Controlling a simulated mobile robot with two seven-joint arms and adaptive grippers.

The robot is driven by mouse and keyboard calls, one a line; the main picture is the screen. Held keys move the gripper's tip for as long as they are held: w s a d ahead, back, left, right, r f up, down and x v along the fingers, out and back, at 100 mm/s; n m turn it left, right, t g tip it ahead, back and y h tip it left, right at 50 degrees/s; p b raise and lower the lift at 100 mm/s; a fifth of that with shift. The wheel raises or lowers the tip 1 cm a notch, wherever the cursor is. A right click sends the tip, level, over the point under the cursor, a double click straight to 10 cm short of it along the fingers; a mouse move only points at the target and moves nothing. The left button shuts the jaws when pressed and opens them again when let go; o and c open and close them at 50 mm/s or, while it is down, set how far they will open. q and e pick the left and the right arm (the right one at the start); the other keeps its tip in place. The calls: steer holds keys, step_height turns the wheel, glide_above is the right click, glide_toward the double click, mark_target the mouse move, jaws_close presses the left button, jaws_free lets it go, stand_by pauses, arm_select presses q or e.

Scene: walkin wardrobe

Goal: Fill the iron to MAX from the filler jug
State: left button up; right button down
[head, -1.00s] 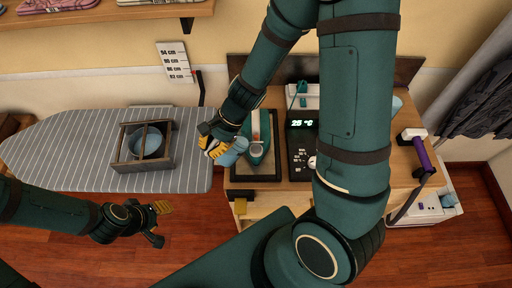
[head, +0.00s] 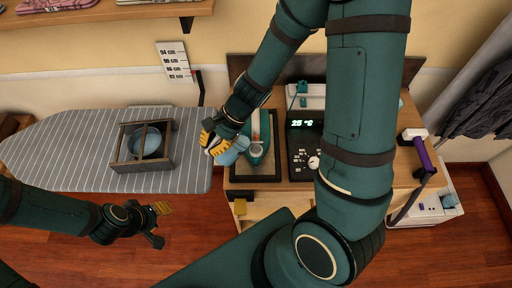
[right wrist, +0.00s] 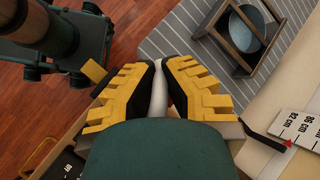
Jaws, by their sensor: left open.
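The teal iron (head: 258,133) rests in a dark-edged tray (head: 268,178) on the wooden cabinet, with a round pale part at its near end. My right gripper (head: 212,143) is shut on the light blue filler jug (head: 230,154), held just left of the iron and partly over the tray's left edge. In the right wrist view a pale part of the jug (right wrist: 158,90) shows between the yellow finger pads. The water level and the MAX mark cannot be made out. My left gripper (head: 160,223) is open and empty in front of the ironing board.
A wooden crate (head: 122,163) with a blue bowl (head: 149,143) stands on the striped ironing board (head: 70,150). A black panel (head: 302,150) reading 25 °C is right of the tray. A purple-handled item (head: 422,152) is at the cabinet's right end.

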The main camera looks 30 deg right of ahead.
steer(key=shift+d+r+y+b, duration=0.3)
steer(key=shift+d+r+y, duration=0.05)
steer(key=shift+r+y, duration=0.25)
steer(key=shift+d+r+y+b, duration=0.25)
steer(key=shift+d+r+y, duration=0.05)
steer(key=shift+r+y, duration=0.25)
stand_by(2.0)
